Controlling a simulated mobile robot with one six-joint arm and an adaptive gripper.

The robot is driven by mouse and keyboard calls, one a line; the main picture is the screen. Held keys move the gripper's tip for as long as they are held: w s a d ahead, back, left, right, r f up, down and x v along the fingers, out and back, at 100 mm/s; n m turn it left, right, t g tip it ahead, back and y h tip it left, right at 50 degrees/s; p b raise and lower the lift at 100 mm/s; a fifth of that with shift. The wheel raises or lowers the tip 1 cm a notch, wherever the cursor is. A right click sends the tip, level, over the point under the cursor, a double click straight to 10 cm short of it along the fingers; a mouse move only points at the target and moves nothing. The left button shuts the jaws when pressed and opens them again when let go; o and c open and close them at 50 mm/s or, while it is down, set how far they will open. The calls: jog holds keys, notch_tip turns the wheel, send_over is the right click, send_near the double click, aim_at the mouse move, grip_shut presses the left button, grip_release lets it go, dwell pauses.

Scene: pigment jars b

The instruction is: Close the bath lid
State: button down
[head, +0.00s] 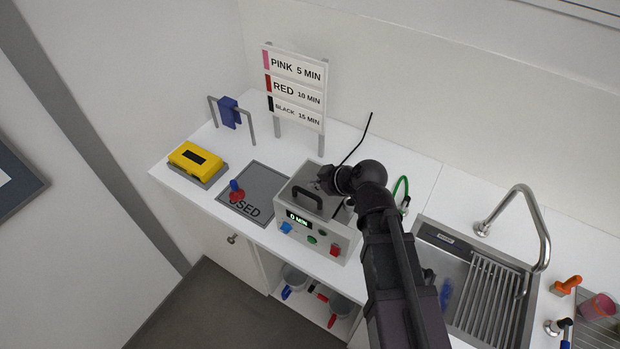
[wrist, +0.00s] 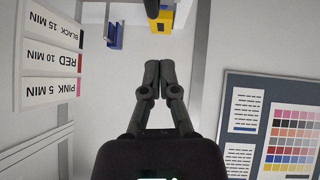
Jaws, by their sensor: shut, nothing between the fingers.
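The bath (head: 321,236) is a light grey box on the counter, with a "0 MIN" display and coloured knobs on its front. Its grey metal lid (head: 325,208) has a black handle and appears to lie flat on the box. My arm hides the lid's back right part, so I cannot tell if it is fully seated. My gripper (head: 322,179) is over the back of the lid, and I cannot tell whether it touches. In the wrist view, the fingers of my gripper (wrist: 160,68) are together and empty; the bath is out of that view.
Left of the bath are a grey "USED" mat (head: 259,180) with a red-and-blue item (head: 237,194), and a yellow device (head: 197,158). Behind stand a timing sign (head: 296,90) and a rack with a blue clip (head: 229,112). A sink (head: 466,285) is at right.

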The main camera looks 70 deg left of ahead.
jog(key=p+v, duration=0.3)
jog(key=v, duration=0.3)
jog(key=shift+d+p, duration=0.25)
jog(key=shift+p, duration=0.15)
dwell(0.5)
jog(key=w+d+f+m+t+h+b, duration=0.2)
jog(key=w+d+f+m+b, duration=0.4)
jog(key=w+d, duration=0.75)
jog(key=w+d+f+m+t+h+b, duration=0.15)
jog(key=w+d+f+m+b, duration=0.4)
jog(key=w+d, duration=0.75)
jog(key=w+d+f+m+h+b, duration=0.1)
jog(key=d+f+m, duration=0.3)
jog(key=d, duration=0.7)
jog(key=w+d+f+m+h+b, duration=0.2)
jog(key=w+d+f+m+b, duration=0.1)
jog(key=d, duration=0.9)
jog(key=w+d+f+m+h+b, duration=0.1)
jog(key=d+f+m, duration=0.4)
jog(key=d, duration=0.7)
jog(key=shift+w+f+m+t+h+b, duration=0.2)
jog(key=shift+w+m+t+h+b, duration=0.25)
jog(key=shift+m+b, duration=0.5)
jog(key=shift+d, duration=0.1)
